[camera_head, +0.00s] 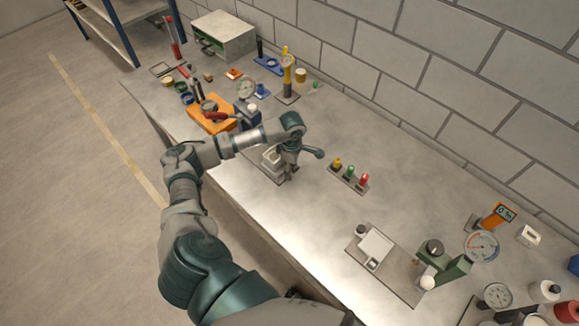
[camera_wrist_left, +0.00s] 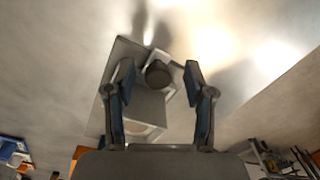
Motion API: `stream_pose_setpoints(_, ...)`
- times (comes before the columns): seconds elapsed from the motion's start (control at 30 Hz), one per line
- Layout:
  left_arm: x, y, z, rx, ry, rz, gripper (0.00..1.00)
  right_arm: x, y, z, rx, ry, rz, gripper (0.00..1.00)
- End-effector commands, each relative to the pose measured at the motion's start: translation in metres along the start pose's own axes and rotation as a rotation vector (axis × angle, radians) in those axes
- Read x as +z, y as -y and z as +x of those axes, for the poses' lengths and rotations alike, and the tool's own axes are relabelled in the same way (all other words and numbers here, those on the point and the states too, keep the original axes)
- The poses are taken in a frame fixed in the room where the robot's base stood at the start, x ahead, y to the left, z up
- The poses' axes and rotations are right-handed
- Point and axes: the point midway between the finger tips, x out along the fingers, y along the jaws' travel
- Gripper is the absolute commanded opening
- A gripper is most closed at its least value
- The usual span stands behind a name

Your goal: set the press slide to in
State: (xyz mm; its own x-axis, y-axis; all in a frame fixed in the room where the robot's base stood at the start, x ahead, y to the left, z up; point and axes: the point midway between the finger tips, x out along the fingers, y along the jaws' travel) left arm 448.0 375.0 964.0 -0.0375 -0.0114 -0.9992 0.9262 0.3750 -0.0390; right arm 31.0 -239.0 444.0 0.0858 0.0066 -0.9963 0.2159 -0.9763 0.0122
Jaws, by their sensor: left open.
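A small grey slide unit (camera_head: 272,158) on a flat base plate stands near the front edge of the steel bench; I take it to be the press slide. My left gripper (camera_head: 289,170) hangs over it, pointing down, and hides part of it. In the left wrist view the base plate (camera_wrist_left: 101,118) and a dark round knob (camera_wrist_left: 158,73) show. The knob lies between the two fingertips of my left gripper (camera_wrist_left: 158,82), which is open. I cannot tell whether the fingers touch it, nor how far in the slide is. My right gripper is not in view.
A row of coloured buttons (camera_head: 349,176) stands right of my gripper. Farther right are a plate with a pale block (camera_head: 375,246), a green fixture (camera_head: 444,266) and dials (camera_head: 481,247). An orange tray (camera_head: 212,121) lies left. The bench between is clear; a block wall runs behind.

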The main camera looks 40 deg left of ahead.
Motion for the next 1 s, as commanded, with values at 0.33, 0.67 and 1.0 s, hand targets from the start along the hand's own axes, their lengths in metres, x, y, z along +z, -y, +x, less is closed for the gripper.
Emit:
stream_pose_setpoints(0.33, -0.007, -0.003, 0.004, -0.004, 0.006, -0.001, 0.24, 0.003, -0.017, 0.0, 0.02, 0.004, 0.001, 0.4)
stream_pose_setpoints(0.67, -0.007, -0.003, 0.004, -0.005, 0.001, -0.002, 0.0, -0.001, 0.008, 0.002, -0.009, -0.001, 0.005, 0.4)
stream_pose_setpoints(1.0, -0.065, -0.032, 0.006, -0.005, -0.001, -0.006, 0.0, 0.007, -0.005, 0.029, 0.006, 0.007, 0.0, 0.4)
